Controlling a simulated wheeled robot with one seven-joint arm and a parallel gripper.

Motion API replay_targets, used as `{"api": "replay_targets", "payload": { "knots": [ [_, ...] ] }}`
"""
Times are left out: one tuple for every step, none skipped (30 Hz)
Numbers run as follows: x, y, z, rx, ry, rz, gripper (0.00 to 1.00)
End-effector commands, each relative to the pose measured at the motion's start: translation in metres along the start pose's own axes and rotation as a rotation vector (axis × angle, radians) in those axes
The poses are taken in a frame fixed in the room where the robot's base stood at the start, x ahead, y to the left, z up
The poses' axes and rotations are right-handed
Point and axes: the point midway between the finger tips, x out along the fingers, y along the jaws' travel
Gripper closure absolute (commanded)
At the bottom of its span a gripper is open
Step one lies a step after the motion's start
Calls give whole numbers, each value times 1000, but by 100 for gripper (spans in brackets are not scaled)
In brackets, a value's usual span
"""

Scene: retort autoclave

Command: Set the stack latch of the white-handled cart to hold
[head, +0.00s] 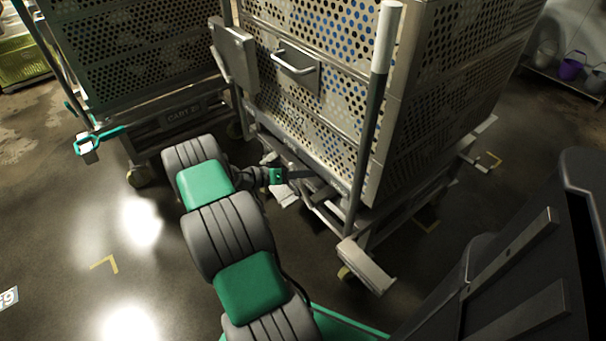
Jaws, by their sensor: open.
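The white-handled cart (430,110) stands at centre right, a stack of perforated metal baskets on a low wheeled frame. Its white grip (388,35) tops an upright dark pole at the near corner. My arm reaches up from the bottom, and my gripper (300,174) is at the cart's lower frame, just below the bottom basket. The gripper is small and dark here; its jaws are open, and I cannot tell whether they touch anything. A pale flat piece (283,194) shows just below it. I cannot pick out the stack latch for certain.
A grey pedal-like block (366,265) juts from the white-handled cart's near corner. Buckets (571,66) sit on a shelf at far right.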

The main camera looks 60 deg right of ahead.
Motion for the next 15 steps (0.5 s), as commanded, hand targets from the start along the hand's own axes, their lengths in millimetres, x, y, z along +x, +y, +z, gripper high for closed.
{"api": "replay_targets", "payload": {
  "knots": [
    [0, 0, 0, 0, 0, 0, 56],
    [0, 0, 0, 0, 0, 0, 56],
    [0, 0, 0, 0, 0, 0, 57],
    [0, 0, 0, 0, 0, 0, 60],
    [0, 0, 0, 0, 0, 0, 62],
    [0, 0, 0, 0, 0, 0, 65],
    [0, 0, 0, 0, 0, 0, 68],
    [0, 0, 0, 0, 0, 0, 70],
    [-1, 0, 0, 0, 0, 0, 74],
    [-1, 0, 0, 0, 0, 0, 76],
    [-1, 0, 0, 0, 0, 0, 78],
    [-1, 0, 0, 0, 0, 0, 82],
    [-1, 0, 0, 0, 0, 0, 84],
    [-1, 0, 0, 0, 0, 0, 87],
    [-1, 0, 0, 0, 0, 0, 90]
  ]
}}
